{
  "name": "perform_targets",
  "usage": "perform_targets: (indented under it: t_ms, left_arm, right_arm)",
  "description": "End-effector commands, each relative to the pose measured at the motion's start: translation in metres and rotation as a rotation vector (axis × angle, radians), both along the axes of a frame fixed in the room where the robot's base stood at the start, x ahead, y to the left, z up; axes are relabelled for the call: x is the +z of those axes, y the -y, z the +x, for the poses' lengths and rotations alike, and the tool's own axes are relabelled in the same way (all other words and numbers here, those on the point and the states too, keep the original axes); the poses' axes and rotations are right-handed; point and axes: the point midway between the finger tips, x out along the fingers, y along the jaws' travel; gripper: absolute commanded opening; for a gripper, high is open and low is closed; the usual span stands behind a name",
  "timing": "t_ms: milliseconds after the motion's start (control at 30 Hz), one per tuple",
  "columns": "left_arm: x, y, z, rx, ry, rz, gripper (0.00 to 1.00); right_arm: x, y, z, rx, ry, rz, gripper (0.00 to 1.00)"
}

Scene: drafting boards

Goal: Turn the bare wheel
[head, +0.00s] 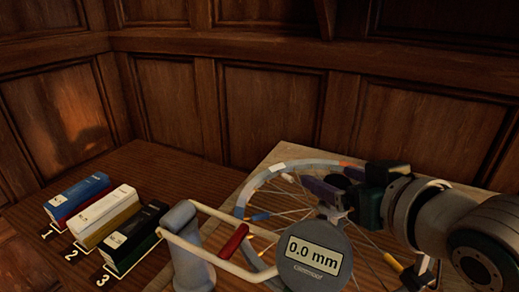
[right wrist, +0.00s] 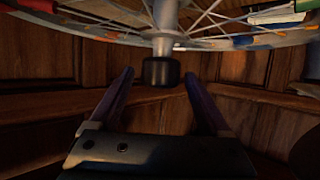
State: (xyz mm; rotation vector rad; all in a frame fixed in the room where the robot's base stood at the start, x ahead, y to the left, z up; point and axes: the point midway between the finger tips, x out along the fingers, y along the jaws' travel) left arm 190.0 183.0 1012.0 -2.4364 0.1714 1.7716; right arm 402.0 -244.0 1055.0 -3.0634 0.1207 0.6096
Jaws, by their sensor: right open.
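The bare wheel (head: 305,164) shows in the head view as a pale rim with thin spokes and coloured patches, lying on or just above a light board; no tyre shows on it. My right gripper (head: 332,190) is over the wheel's right part and hides some of it. In the right wrist view the rim (right wrist: 110,30) crosses the top, and the hub axle with a black end (right wrist: 161,71) lies in line with the gap between the open purple fingers. Contact cannot be made out. A round grey gauge (head: 315,258) reads 0.0 mm in front of the wheel. My left gripper is not seen.
Three two-toned blocks, blue-red (head: 77,195), white-yellow (head: 104,214) and black-green (head: 135,236), stand left beside numbers 1 to 3. A grey post (head: 187,262) and a cream frame with a red grip (head: 234,243) stand near the wheel. Panelled walls close the back.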

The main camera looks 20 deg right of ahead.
Motion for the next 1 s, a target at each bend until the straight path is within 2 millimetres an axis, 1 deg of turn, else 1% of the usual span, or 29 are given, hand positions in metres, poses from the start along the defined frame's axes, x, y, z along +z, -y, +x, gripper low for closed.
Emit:
perform_targets:
  t_ms: [200, 233, 900, 933, 1000]
  left_arm:
    - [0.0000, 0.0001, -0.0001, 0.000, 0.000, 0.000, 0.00]
    - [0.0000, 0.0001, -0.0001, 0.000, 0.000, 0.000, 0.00]
    - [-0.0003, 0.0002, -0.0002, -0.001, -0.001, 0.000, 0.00]
    - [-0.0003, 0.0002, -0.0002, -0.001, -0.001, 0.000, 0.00]
    - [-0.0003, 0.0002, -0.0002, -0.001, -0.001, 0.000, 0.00]
  right_arm:
    - [-0.0001, 0.0000, 0.0004, 0.000, 0.000, 0.000, 0.81]
    - [-0.0001, 0.0000, 0.0003, 0.000, 0.000, 0.000, 0.79]
    - [0.0000, -0.0001, 0.0000, 0.000, 0.000, 0.000, 0.03]
    - [0.0000, -0.0001, 0.0000, 0.000, 0.000, 0.000, 0.00]
    - [0.0001, -0.0001, 0.0000, 0.000, 0.000, 0.000, 0.00]
